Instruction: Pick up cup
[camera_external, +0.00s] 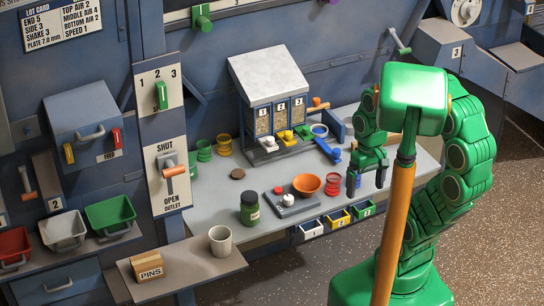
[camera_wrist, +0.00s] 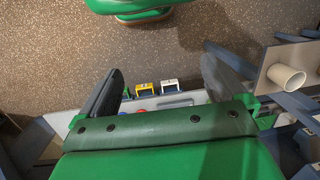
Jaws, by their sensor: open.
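A pale grey cup (camera_external: 220,241) stands upright, open top up, on the low shelf at the front left of the workbench. It also shows at the right edge of the wrist view (camera_wrist: 284,79), outside the space between the fingers. My gripper (camera_external: 366,182) is at the right end of the bench, well to the right of the cup. In the wrist view my gripper (camera_wrist: 160,88) has its two fingers wide apart with nothing between them.
A PINS box (camera_external: 149,267) sits left of the cup on the shelf (camera_external: 190,268). Small drawers (camera_external: 338,219) line the bench front.

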